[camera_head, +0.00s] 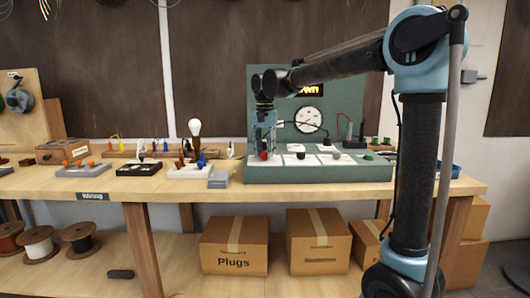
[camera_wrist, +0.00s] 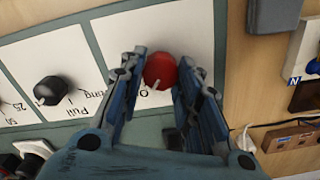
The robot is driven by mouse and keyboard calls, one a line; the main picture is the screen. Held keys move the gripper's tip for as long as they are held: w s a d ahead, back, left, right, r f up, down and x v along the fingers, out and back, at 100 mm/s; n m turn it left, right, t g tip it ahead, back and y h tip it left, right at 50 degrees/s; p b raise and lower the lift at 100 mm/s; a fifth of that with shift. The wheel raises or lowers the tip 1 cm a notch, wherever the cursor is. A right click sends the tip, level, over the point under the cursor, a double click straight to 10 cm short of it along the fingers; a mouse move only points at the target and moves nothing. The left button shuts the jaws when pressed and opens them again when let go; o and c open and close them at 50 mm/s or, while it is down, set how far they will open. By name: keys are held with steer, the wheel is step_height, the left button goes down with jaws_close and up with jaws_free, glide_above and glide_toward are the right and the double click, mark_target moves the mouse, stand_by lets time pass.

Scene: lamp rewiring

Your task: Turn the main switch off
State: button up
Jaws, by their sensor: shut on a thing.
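The main switch appears to be the red knob (camera_head: 263,156) at the left end of the green console's sloped front. It also shows in the wrist view as a round red knob (camera_wrist: 160,70) with a white pointer mark on a white label plate. My gripper (camera_head: 265,146) points down over this knob. In the wrist view my gripper's two blue fingers (camera_wrist: 158,82) stand on either side of the red knob and are shut on it. The lettering beside the knob is mostly hidden by the fingers.
The green console (camera_head: 345,174) carries a black knob (camera_wrist: 50,90) beside the red one, a dial (camera_head: 309,120) and a green button (camera_head: 369,157). A grey block (camera_head: 218,180) and a white bulb (camera_head: 195,128) on its holder stand to the left on the wooden bench (camera_head: 200,194).

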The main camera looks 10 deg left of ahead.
steer(key=n, duration=1.2)
steer(key=shift+n, duration=2.1)
steer(key=o, duration=1.1)
steer(key=shift+c, duration=0.2)
